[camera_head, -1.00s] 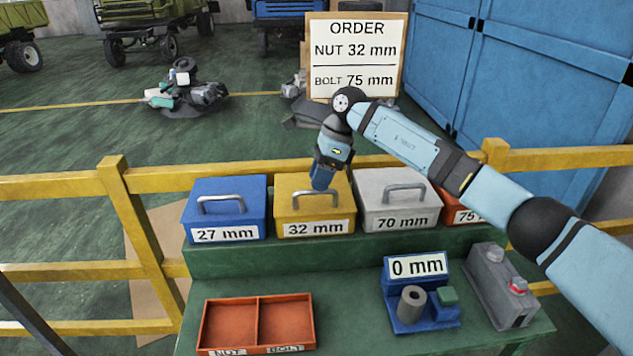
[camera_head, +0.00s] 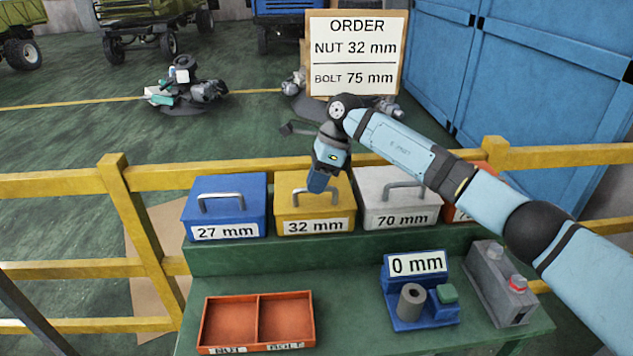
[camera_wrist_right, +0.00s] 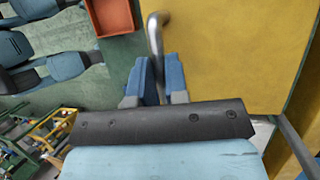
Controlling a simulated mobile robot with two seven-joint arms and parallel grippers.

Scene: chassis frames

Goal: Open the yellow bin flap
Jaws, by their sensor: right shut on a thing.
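The yellow bin (camera_head: 290,227), labelled 32 mm, stands on the green shelf between the blue and grey bins. Its lid flap (camera_head: 288,190) looks closed in the head view. My right gripper (camera_head: 318,187) reaches down over the right part of the flap and covers part of its grey handle (camera_head: 296,197). In the right wrist view, my right gripper's fingers (camera_wrist_right: 158,78) are closed around one end of the handle (camera_wrist_right: 154,35), with the yellow flap surface (camera_wrist_right: 225,50) beside them. My left gripper does not show in the head view.
The blue bin (camera_head: 225,212) and grey bin (camera_head: 392,215) stand close on either side. An orange bin (camera_head: 455,214) is partly hidden by my right arm. Below are an orange two-part tray (camera_head: 258,348), a blue gauge (camera_head: 405,320) reading 0 mm and a grey box (camera_head: 495,285).

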